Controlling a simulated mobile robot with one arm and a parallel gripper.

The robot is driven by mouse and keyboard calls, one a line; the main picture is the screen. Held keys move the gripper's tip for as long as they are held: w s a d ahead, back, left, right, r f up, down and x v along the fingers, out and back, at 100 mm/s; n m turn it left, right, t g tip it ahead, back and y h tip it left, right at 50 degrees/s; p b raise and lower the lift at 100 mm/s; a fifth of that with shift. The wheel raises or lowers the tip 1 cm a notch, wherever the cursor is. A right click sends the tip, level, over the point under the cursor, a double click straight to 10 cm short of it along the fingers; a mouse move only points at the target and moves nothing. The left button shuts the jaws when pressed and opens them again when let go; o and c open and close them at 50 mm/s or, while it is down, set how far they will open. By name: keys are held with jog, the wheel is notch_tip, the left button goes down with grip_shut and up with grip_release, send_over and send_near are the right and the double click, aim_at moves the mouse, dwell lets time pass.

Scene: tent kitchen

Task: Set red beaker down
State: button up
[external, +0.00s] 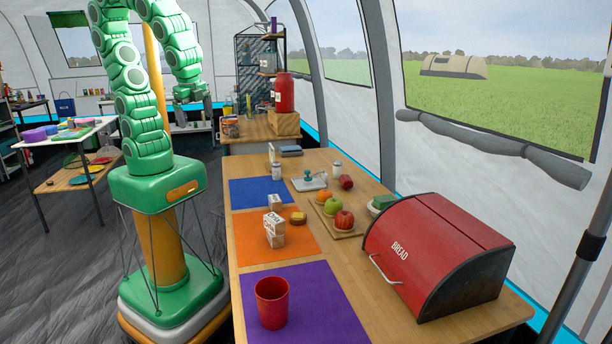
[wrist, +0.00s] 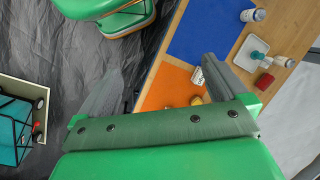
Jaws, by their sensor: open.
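The red beaker (external: 272,302) stands upright on the purple mat (external: 318,310) at the near end of the table in the external view. It is not visible in the wrist view. My gripper (external: 193,97) is raised over the floor to the left of the table, well away from the beaker. In the wrist view the fingers of my gripper (wrist: 160,85) are spread wide apart with nothing between them.
A blue mat (external: 255,192) and an orange mat (external: 295,244) lie beyond the purple one, with small cartons (external: 274,228) on the orange. A red bread box (external: 436,252) stands at the right.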

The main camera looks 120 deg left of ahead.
jog(key=s+d+n+h, duration=0.1)
jog(key=s+d+h, duration=0.1)
jog(key=s+d, duration=0.2)
jog(key=s, duration=0.3)
jog(key=shift+d+n+h, duration=0.3)
jog(key=shift+d+n, duration=0.05)
jog(key=shift+n, duration=0.05)
dwell(0.7)
